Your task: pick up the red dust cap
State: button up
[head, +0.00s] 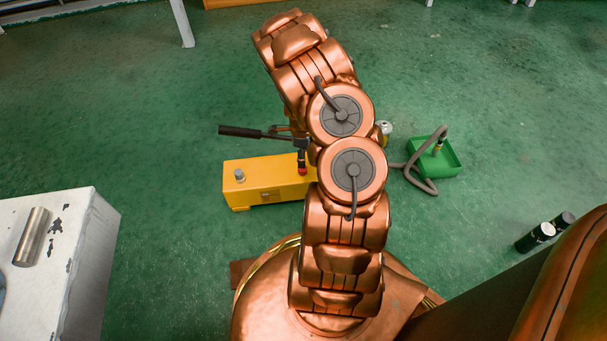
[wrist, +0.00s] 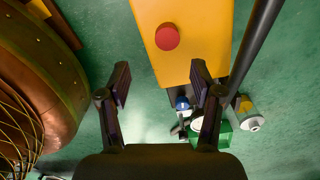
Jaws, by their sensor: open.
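The red dust cap (wrist: 168,37) shows as a round red disc on the top face of the yellow box (wrist: 205,20) in the wrist view. In the head view a small red spot, which looks like the cap (head: 302,170), sits at the right end of the yellow box (head: 262,192), partly hidden by my arm. My gripper (wrist: 161,84) is open and empty in the wrist view. Its two dark fingers are apart, and the cap appears above the gap between their tips, not between them. In the head view my arm hides most of the gripper.
A dark bar (head: 242,131) sticks out left behind the box and runs close by the right finger in the wrist view. A white cabinet (head: 90,230) is at left. Green floor is open around.

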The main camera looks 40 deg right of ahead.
aim_at(302, 170)
jog(key=shift+w+d+f+b, duration=0.15)
jog(key=shift+f+b, duration=0.85)
jog(key=shift+f, duration=1.05)
jog(key=shift+w+a+f+b, duration=0.15)
jog(key=shift+f+b, duration=0.8)
jog(key=shift+f, duration=1.1)
jog(key=shift+d+r, duration=0.1)
jog(key=c, duration=1)
